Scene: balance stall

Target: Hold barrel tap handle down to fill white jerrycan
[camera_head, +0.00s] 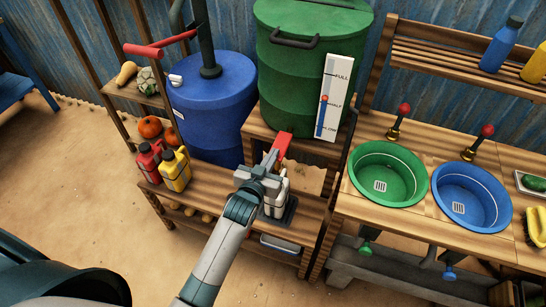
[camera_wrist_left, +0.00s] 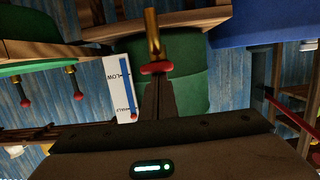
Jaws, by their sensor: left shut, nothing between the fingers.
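The green barrel (camera_head: 290,75) stands on a raised wooden stand, and its side fills the middle of the left wrist view (camera_wrist_left: 185,85). Its red tap handle (camera_head: 284,146) sticks out low at the front. The left wrist view shows a red tap part (camera_wrist_left: 157,68) on a brass stem (camera_wrist_left: 152,35). My left gripper (camera_head: 268,168) is shut and empty, its fingertips at the red handle; I cannot tell whether they press on it. The white jerrycan (camera_head: 281,196) stands below, partly hidden by my gripper; its opening is hidden. My right gripper is out of view.
Red (camera_head: 149,163) and yellow (camera_head: 175,170) jerrycans stand left on the lower bench. A blue barrel (camera_head: 208,105) stands behind. Green (camera_head: 388,197) and blue (camera_head: 472,220) basins are at right.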

